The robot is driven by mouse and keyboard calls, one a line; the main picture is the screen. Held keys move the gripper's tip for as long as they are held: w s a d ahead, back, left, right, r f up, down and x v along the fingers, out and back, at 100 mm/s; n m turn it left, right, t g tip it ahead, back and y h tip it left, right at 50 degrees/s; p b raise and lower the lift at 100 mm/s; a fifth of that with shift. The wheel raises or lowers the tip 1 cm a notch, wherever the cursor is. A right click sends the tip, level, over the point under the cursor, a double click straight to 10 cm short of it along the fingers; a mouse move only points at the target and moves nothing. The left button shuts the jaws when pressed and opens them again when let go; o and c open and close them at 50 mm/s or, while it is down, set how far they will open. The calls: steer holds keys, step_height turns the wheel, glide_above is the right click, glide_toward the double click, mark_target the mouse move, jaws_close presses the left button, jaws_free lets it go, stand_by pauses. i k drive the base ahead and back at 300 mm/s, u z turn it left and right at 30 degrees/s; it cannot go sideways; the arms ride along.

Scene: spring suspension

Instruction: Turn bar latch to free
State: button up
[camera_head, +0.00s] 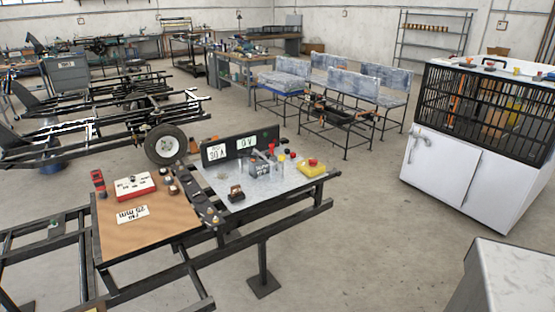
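A light grey bar-like fitting (421,134) is on the upper left of the front of a white cabinet (440,172) at the right. It looks like the bar latch, but it is too small to tell its exact position or whether it is turned to free. Part of it seems to hang down against the white door. My gripper is not in view, so its place relative to the latch is hidden.
A black barred cage (490,105) tops the cabinet. A workbench frame with a wooden board (150,228) and a grey plate (290,185) stands at centre left. A pale block (515,275) fills the lower right corner. Open floor (365,220) lies before the cabinet.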

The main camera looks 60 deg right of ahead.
mark_target(282, 157)
steer(key=z, duration=0.15)
steer(key=i, duration=0.95)
steer(key=u, duration=0.05)
